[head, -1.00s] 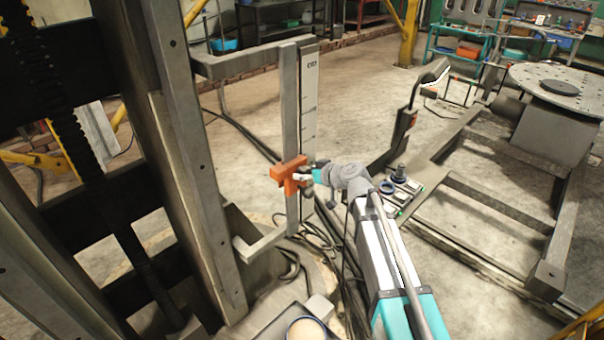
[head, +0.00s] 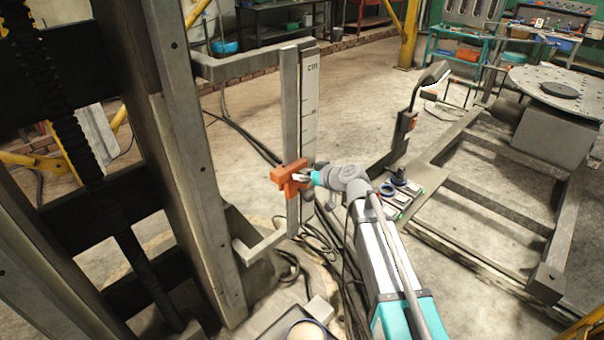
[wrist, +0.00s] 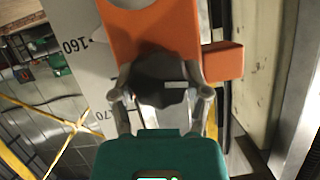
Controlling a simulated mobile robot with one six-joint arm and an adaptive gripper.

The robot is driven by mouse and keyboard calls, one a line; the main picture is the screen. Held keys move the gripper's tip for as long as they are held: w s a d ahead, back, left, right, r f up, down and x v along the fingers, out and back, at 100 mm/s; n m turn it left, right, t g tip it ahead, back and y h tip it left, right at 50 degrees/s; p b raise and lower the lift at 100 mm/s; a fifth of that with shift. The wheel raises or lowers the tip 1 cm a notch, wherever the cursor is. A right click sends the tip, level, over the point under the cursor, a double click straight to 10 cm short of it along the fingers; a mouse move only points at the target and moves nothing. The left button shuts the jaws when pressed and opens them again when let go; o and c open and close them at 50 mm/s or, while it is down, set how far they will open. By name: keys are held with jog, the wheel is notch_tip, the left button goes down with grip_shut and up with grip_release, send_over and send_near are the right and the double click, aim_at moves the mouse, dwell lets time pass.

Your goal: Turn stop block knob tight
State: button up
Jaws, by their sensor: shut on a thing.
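The orange stop block (head: 290,178) sits on the upright grey rail (head: 290,110) beside the ruler plate marked in cm (head: 310,90). In the wrist view the orange block (wrist: 155,30) fills the top middle. Its dark knob (wrist: 160,80) lies between my two fingers. My gripper (wrist: 161,95) is shut on the knob, one finger at each side. In the head view my gripper (head: 304,178) meets the block from the right, and the knob is mostly hidden there. The scale in the wrist view shows 160 and 70 near the block.
The steel column (head: 190,150) stands close on the left. Cables (head: 320,240) lie on the floor below the rail. A low steel frame (head: 490,190) with a round table (head: 560,85) stands on the right. Open floor lies behind the ruler.

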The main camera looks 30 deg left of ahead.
jog(key=shift+w+d+f, duration=0.15)
jog(key=shift+d, duration=0.15)
jog(key=shift+d+m+g+y+b, duration=0.1)
jog(key=shift+m+g+y+b, duration=0.3)
jog(key=shift+m+g, duration=0.5)
jog(key=m+b, duration=0.1)
jog(key=m, duration=0.1)
jog(key=m+g+y+b, duration=0.1)
jog(key=m, duration=0.1)
jog(key=shift+w+f+g, duration=0.15)
jog(key=shift+g, duration=0.15)
jog(key=m+y+b, duration=0.1)
jog(key=m+b, duration=0.1)
jog(key=m, duration=0.1)
jog(key=shift+m+g+y+b, duration=0.3)
jog(key=shift+m+g+b, duration=0.1)
jog(key=shift+m+y+b, duration=0.6)
jog(key=shift+m+b, duration=0.2)
jog(key=shift+m, duration=0.5)
jog(key=o, duration=1.1)
jog(key=shift+r, duration=0.25)
jog(key=shift+o, duration=0.2)
jog(key=shift+f, duration=0.1)
